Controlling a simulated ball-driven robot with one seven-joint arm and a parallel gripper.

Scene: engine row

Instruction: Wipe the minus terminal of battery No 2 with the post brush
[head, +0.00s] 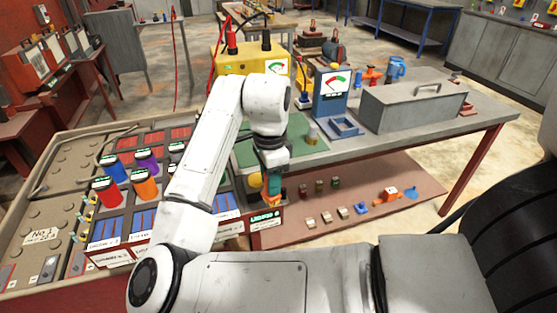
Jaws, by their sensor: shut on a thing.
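My gripper (273,168) points down at the near end of the bench, right of the battery row. It is shut on a small orange-and-teal thing (274,187), mostly hidden by the jaws. I cannot tell for sure whether this is the post brush. A grey battery case (40,238) labelled No 1 stands at the far left of the row. Beside it, an open section of the row (150,190) shows red and blue plate packs. I cannot make out a No 2 label or its minus terminal. My arm covers part of the row.
Several coloured cylinders, such as a red one (116,168), stand on the row. A yellow gauge box (228,62), a blue gauge stand (331,95) and a grey lidded box (412,105) stand on the bench. A green mat (300,148) has some bare room. Small items lie on the lower shelf (350,190).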

